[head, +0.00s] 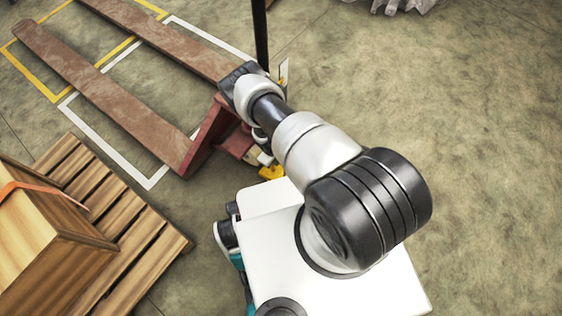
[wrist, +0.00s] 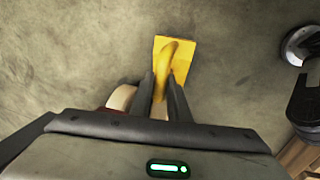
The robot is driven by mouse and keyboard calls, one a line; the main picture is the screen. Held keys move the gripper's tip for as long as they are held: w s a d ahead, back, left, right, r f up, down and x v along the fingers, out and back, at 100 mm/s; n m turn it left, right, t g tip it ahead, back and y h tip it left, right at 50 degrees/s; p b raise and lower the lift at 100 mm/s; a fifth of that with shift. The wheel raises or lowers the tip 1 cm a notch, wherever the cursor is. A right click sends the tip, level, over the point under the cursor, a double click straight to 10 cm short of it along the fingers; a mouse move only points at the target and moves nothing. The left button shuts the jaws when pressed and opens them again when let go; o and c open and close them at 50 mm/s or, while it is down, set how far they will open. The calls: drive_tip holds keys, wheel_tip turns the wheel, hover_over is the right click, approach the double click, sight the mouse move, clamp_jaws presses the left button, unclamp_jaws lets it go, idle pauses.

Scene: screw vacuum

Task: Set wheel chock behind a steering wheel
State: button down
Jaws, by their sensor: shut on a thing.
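The yellow wheel chock (wrist: 187,52) shows in the wrist view with its curved handle between my fingers. My gripper (wrist: 162,82) is shut on the chock's handle. In the head view the chock (head: 271,172) shows low by the pallet jack's near end, partly hidden by my arm and base. I cannot tell whether it touches the floor. A pale rounded part (wrist: 121,97), perhaps the steering wheel, shows just left of my fingers in the wrist view, mostly hidden by the gripper body.
The rusty red pallet jack (head: 110,92) stands on the floor with its forks pointing to the upper left, across white and yellow floor lines. A wooden pallet (head: 150,262) bears a strapped wooden crate (head: 45,250) at lower left. The concrete floor at right is clear.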

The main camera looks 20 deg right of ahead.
drive_tip(key=shift+w+a, duration=0.45)
drive_tip(key=shift+w, duration=0.15)
drive_tip(key=shift+w+a+f+b, duration=0.1)
drive_tip(key=shift+w+f+b, duration=0.05)
drive_tip(key=shift+b, duration=0.2)
drive_tip(key=shift+f, duration=0.55)
drive_tip(key=c, duration=1.7)
unclamp_jaws()
drive_tip(key=r+p, duration=0.1)
drive_tip(key=r, duration=0.3)
drive_tip(key=s+a+r+p, duration=0.1)
drive_tip(key=r, duration=0.3)
drive_tip(key=r+p, duration=0.2)
drive_tip(key=r, duration=0.2)
drive_tip(key=shift+s+a, duration=0.3)
drive_tip(key=shift+a, duration=0.1)
